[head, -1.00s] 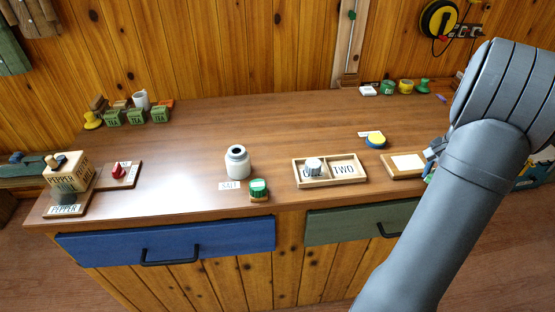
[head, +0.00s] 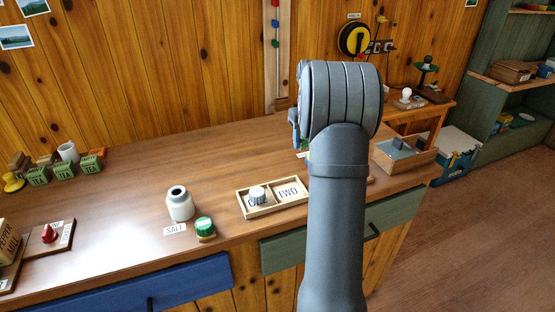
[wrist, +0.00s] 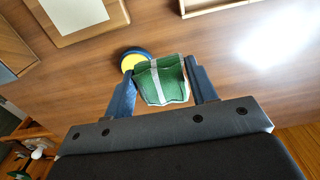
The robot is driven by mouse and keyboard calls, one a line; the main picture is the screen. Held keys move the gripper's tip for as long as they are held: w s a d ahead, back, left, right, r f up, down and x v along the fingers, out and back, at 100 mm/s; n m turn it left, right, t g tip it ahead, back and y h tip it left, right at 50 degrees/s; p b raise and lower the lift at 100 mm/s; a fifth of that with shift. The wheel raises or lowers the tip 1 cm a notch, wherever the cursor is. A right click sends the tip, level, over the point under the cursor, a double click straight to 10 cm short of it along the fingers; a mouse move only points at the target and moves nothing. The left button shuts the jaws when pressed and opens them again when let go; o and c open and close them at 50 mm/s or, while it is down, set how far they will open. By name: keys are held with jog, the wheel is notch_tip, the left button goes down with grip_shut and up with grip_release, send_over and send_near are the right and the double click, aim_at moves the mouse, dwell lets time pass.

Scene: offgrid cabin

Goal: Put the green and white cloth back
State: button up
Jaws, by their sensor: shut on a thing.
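The green and white cloth (wrist: 162,80) shows in the wrist view as a folded green piece with white stripes and a white edge. My gripper (wrist: 160,70) is shut on it, with one dark blue finger on each side, above the brown worktop. In the head view the cloth cannot be made out, and my own arm hides most of the gripper.
In the wrist view a blue and yellow round thing (wrist: 131,59) lies close beside the cloth. A board with a white panel (wrist: 60,34) is farther off. In the head view the two-part tray (head: 249,212), a white jar (head: 180,206) and a wooden box (head: 424,158) stand on the worktop.

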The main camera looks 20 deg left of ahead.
send_over(278, 164)
notch_tip(278, 164, down, 6)
jog(key=shift+f, duration=2)
jog(key=shift+f, duration=0.15)
jog(key=o, duration=0.9)
notch_tip(278, 164, up, 12)
jog(key=shift+r, duration=0.2)
jog(key=shift+f, duration=0.15)
jog(key=shift+f, duration=3.95)
